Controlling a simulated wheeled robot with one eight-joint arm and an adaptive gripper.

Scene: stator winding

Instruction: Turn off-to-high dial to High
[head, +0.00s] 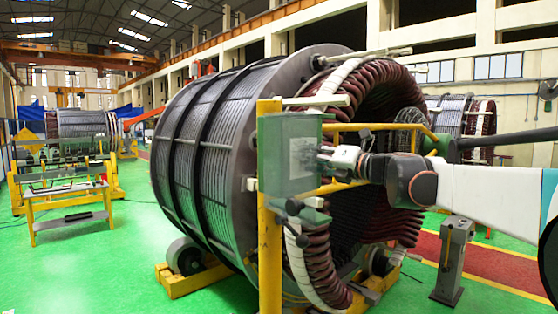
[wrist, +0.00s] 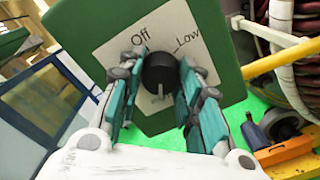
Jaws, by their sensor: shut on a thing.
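The black round dial (wrist: 158,70) sits on a white label plate (wrist: 112,52) on the face of a green control box (wrist: 75,22). "Off" is printed above left of the dial and "Low" above right; lettering below it is too faint to read. A pale mark on the dial points down in the wrist picture. My gripper (wrist: 163,66) has its teal fingers on both sides of the dial, shut on it. In the head view the box (head: 290,125) stands on a yellow post, with my gripper (head: 328,158) at its right side; the dial cannot be made out there.
A large stator (head: 205,135) with dark red coils stands just behind the box. Yellow rails (head: 355,127) run right from the post, close to my arm. A grey pedestal (head: 453,262) stands at right. A yellow workbench (head: 65,195) is at left, with open green floor between.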

